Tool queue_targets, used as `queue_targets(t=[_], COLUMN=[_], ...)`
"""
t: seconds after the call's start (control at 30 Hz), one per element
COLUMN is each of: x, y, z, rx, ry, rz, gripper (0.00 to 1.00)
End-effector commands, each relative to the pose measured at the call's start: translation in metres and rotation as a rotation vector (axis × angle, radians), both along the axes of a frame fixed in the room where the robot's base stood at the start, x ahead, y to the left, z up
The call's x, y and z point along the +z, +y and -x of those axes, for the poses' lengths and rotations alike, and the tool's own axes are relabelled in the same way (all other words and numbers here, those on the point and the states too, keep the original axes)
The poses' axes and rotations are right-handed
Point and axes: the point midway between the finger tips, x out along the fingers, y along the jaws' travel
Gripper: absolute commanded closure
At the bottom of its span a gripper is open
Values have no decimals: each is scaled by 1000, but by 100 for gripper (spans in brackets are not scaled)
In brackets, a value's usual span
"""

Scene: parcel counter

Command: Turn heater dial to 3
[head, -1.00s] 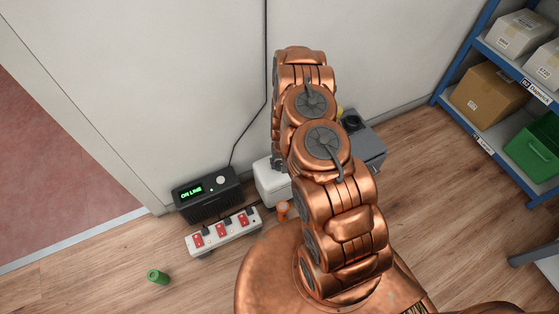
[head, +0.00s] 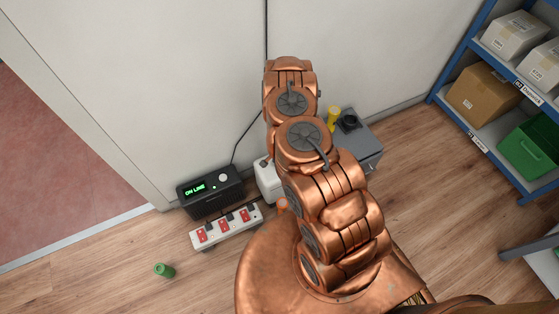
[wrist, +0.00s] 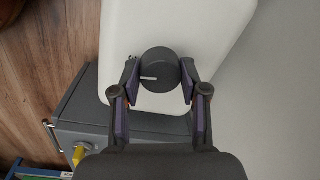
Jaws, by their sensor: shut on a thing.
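The heater is a white rounded box; in the wrist view its white top (wrist: 190,22) fills the upper middle, and in the head view a part of it (head: 267,178) shows left of my arm. The dark grey round dial (wrist: 160,72) sits on the white top, with a white pointer line directed to the left in the wrist view. My gripper (wrist: 159,82) is shut on the dial, one purple-padded finger on each side. The dial's scale marks are mostly hidden, so I cannot read its setting. My arm hides the dial and gripper in the head view.
A grey box (head: 368,150) with a yellow item (head: 333,117) stands right beside the heater. A black "ON LINE" unit (head: 208,193) and a power strip with red switches (head: 227,228) lie left. A green cylinder (head: 164,270) is on the floor. Blue shelving (head: 437,98) stands right.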

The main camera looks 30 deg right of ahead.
Motion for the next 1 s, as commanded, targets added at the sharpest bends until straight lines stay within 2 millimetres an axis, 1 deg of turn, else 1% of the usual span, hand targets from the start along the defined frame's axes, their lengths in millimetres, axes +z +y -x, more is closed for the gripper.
queue_targets(t=[0.2,0.4,0.97,1.0], x=[1,0,-1,-1], y=[-1,0,1,1], z=[0,0,1,1], rx=[-124,-189,-215,-215], ry=[0,1,1,1], rz=[2,1,-1,-1], gripper=[91,91,91,52])
